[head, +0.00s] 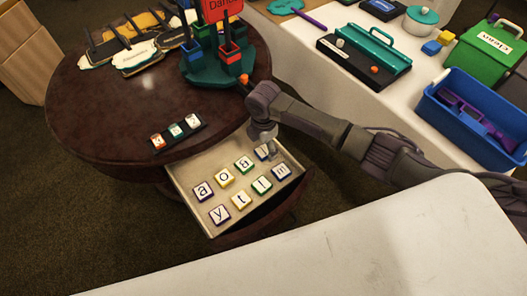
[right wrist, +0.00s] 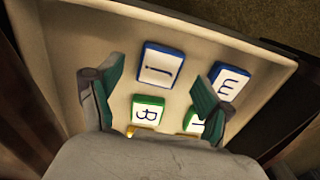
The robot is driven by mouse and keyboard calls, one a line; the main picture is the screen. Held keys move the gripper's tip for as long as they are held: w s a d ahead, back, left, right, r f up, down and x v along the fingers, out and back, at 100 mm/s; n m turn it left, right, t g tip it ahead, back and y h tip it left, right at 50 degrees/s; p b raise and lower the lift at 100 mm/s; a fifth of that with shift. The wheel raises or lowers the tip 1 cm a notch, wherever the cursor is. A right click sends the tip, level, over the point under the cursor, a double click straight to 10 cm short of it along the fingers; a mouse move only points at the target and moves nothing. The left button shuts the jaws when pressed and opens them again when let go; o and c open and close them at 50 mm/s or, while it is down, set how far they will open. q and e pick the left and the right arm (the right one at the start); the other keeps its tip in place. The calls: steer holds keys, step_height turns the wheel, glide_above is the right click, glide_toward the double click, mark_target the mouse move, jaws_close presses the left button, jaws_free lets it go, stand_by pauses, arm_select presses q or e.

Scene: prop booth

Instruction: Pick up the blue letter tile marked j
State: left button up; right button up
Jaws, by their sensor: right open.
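The blue letter tile marked j (right wrist: 160,65) lies flat in the open drawer, near its back wall. In the head view the blue tile (head: 262,152) is partly covered by my right gripper (head: 268,142). My right gripper is open above the drawer. In the right wrist view its two green-padded fingers stand to the left and right of the j tile, with nothing held between them. Whether the fingertips are down at tile height is hard to tell. My left gripper is not in view.
The drawer (head: 185,178) also holds several other letter tiles, including a blue m tile (right wrist: 231,84) close to the right finger and a green-edged tile (right wrist: 147,112). The round table (head: 90,110) is above the drawer. A white surface (head: 340,245) fills the foreground.

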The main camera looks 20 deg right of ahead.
steer(key=shift+f, duration=0.9)
steer(key=c, duration=1)
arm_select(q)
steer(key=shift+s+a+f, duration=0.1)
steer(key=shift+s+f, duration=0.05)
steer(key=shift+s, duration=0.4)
arm_select(e)
steer(key=shift+c, duration=0.2)
steer(key=shift+r, duration=0.1)
